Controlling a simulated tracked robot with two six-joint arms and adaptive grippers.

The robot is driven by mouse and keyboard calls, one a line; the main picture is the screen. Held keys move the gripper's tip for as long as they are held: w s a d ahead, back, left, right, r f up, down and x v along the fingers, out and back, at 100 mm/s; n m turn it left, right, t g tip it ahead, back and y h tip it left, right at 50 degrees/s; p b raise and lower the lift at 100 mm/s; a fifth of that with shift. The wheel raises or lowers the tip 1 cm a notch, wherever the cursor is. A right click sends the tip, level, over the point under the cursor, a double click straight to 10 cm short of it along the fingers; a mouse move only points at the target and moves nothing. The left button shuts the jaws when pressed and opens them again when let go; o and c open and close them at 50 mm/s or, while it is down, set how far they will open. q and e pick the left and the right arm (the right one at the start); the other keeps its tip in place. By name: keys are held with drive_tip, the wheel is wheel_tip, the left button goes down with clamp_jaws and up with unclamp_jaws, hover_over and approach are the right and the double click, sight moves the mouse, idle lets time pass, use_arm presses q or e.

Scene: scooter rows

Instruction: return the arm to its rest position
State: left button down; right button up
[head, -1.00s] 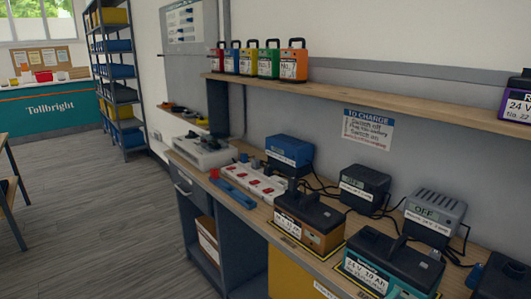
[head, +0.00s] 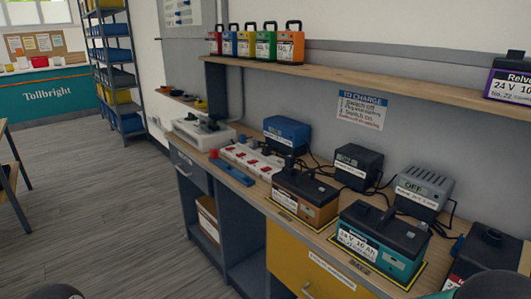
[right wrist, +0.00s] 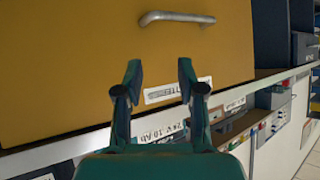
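My right gripper (right wrist: 160,78) shows in the right wrist view with its two dark teal fingers spread apart and nothing between them. It is in front of a yellow drawer front with a metal handle (right wrist: 176,18); I cannot tell how far off it is. In the head view the yellow drawer (head: 310,268) sits under the bench. Dark rounded shapes at the bottom edge of the head view look like parts of my arms, cut off by the frame. My left gripper is not in view.
On the bench (head: 262,205) stand a brown battery (head: 305,200), a teal battery (head: 380,240), a blue charger (head: 287,133) and grey chargers (head: 423,190). A shelf (head: 330,72) above carries several coloured cases. Open floor (head: 100,200) lies to the left.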

drive_tip(key=s+a+f+n+g+y, duration=0.1)
drive_tip(key=s+a+f+g+y, duration=0.15)
drive_tip(key=s+f, duration=0.4)
drive_tip(key=s+a+f+g+y, duration=0.1)
drive_tip(key=s+f+g+y, duration=0.1)
drive_tip(key=s+f+g, duration=0.35)
drive_tip(key=s+a+f+n+g+y, duration=0.1)
drive_tip(key=s+f+g+y, duration=0.1)
drive_tip(key=s+f, duration=0.5)
wheel_tip(320, 180, up, 13)
drive_tip(key=p, duration=1.4)
drive_tip(key=shift+s+a+f+y, duration=0.2)
drive_tip(key=shift+s+y, duration=0.1)
drive_tip(key=shift+y, duration=0.05)
